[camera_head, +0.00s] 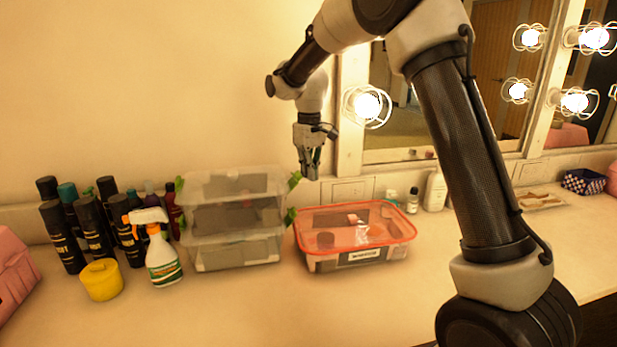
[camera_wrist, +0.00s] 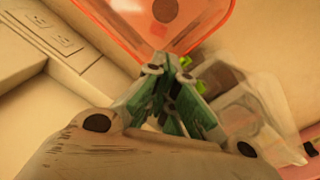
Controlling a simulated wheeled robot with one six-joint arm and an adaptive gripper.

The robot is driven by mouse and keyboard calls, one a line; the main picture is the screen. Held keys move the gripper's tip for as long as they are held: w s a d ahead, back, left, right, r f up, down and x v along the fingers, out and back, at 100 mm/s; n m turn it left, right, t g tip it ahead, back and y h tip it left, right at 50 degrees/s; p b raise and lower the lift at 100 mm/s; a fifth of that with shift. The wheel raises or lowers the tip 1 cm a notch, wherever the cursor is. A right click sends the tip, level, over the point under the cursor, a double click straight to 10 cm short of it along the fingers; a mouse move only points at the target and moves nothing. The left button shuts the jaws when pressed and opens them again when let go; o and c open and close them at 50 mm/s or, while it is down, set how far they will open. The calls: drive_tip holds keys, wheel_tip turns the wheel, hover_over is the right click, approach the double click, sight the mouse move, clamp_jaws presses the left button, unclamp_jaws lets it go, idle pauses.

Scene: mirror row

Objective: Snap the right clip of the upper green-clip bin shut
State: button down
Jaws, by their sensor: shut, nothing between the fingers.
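Two clear bins with green clips stand stacked on the counter in the head view. The upper bin (camera_head: 215,216) has a clear lid and a right clip (camera_head: 295,180) that slants outward from its rim. Its left clip (camera_head: 179,184) is at the opposite end. The lower bin (camera_head: 235,255) has a green clip (camera_head: 290,216) on its right. My gripper (camera_head: 313,176) is shut and empty, pointing down just right of the upper right clip. In the wrist view, my gripper (camera_wrist: 168,66) is beside the clear bins (camera_wrist: 240,98) and a bit of green clip (camera_wrist: 200,87); contact cannot be told.
A clear bin with an orange lid (camera_head: 354,222) stands right of the stack, below my gripper. A spray bottle (camera_head: 160,255), yellow tub (camera_head: 101,280) and several dark bottles (camera_head: 92,238) crowd the left. The wall and a lit mirror stand behind. The front counter is clear.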

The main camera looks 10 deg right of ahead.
sight(297, 174)
drive_tip(key=shift+a+r, duration=0.25)
drive_tip(key=shift+a, duration=0.65)
drive_tip(key=shift+a+r, duration=0.2)
drive_tip(key=shift+a, duration=0.7)
drive_tip(key=shift+d+r, duration=0.2)
drive_tip(key=shift+r, duration=0.75)
drive_tip(key=shift+d+r, duration=0.15)
drive_tip(key=shift+r, duration=0.85)
drive_tip(key=shift+d+r, duration=0.2)
drive_tip(key=shift+r, duration=0.75)
drive_tip(key=shift+w+f, duration=0.15)
drive_tip(key=s+d+r+m+t, duration=0.1)
drive_tip(key=s+d+m, duration=0.1)
drive_tip(key=s+d, duration=0.5)
drive_tip(key=s+d+r+m+t, duration=0.1)
drive_tip(key=s+d, duration=0.5)
drive_tip(key=s, duration=1.1)
drive_tip(key=s+d+r+m+t, duration=0.1)
drive_tip(key=s+d+m+t, duration=0.1)
drive_tip(key=s+d, duration=0.5)
drive_tip(key=s+m, duration=0.1)
drive_tip(key=s, duration=0.4)
drive_tip(key=shift+s+d, duration=0.15)
drive_tip(key=shift+d, duration=0.2)
